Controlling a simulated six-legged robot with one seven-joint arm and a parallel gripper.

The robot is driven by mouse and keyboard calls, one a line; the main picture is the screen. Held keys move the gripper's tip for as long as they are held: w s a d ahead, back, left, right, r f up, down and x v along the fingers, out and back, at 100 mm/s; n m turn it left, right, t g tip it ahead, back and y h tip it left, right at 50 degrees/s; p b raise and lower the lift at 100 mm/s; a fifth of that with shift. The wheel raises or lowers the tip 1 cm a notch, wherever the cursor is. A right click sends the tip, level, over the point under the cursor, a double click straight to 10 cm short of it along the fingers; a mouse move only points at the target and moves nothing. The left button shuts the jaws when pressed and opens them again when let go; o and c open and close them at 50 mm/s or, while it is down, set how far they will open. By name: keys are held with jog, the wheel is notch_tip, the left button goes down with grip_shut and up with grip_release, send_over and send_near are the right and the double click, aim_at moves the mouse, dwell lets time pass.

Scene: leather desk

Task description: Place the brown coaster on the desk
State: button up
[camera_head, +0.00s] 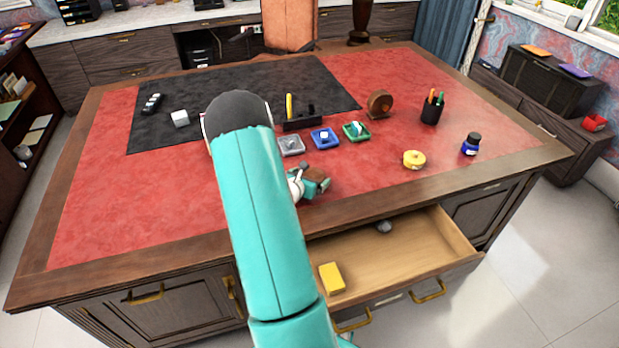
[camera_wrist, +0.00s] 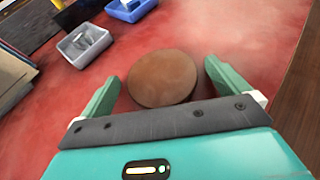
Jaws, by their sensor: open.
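The brown coaster (camera_wrist: 162,78) is a round, flat disc between the two fingers of my gripper (camera_wrist: 168,90) in the wrist view. Red leather shows around it, and narrow gaps separate it from the fingers. The fingers are open. Whether it lies flat on the leather or slightly above is hard to tell. In the head view my gripper (camera_head: 318,182) is low over the front middle of the desk, with a brown patch of the coaster showing by it. The desk (camera_head: 95,205) has a red leather top with a wooden rim.
Small trays in grey (camera_head: 291,146), blue (camera_head: 325,139) and green (camera_head: 356,131) sit behind my gripper. A yellow round object (camera_head: 414,159), an ink bottle (camera_head: 471,145) and a pen cup (camera_head: 432,108) stand to the right. An open drawer (camera_head: 420,245) juts out in front, holding a yellow block (camera_head: 332,278).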

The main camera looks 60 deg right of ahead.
jog(key=shift+r, duration=0.15)
jog(key=v, duration=1.2)
jog(key=shift+a, duration=0.1)
jog(key=w+a+r+m+g+y, duration=0.1)
jog(key=w+a+r+m+y, duration=0.15)
jog(key=a+r+m, duration=1.05)
jog(key=s+a+r+m+t+y, duration=0.1)
jog(key=a+r+t+y, duration=0.1)
jog(key=a, duration=0.8)
jog(key=s+a+r+m+t+y, duration=0.1)
jog(key=a+r+y, duration=0.4)
jog(key=a, duration=0.6)
jog(key=s+a+r+m+t+y, duration=0.1)
jog(key=a+r+m+t+y, duration=0.2)
jog(key=a, duration=0.8)
notch_tip(320, 180, up, 3)
jog(key=shift+s+a+f+t+y, duration=0.2)
jog(key=shift+s+t+y, duration=0.1)
jog(key=shift+y, duration=0.15)
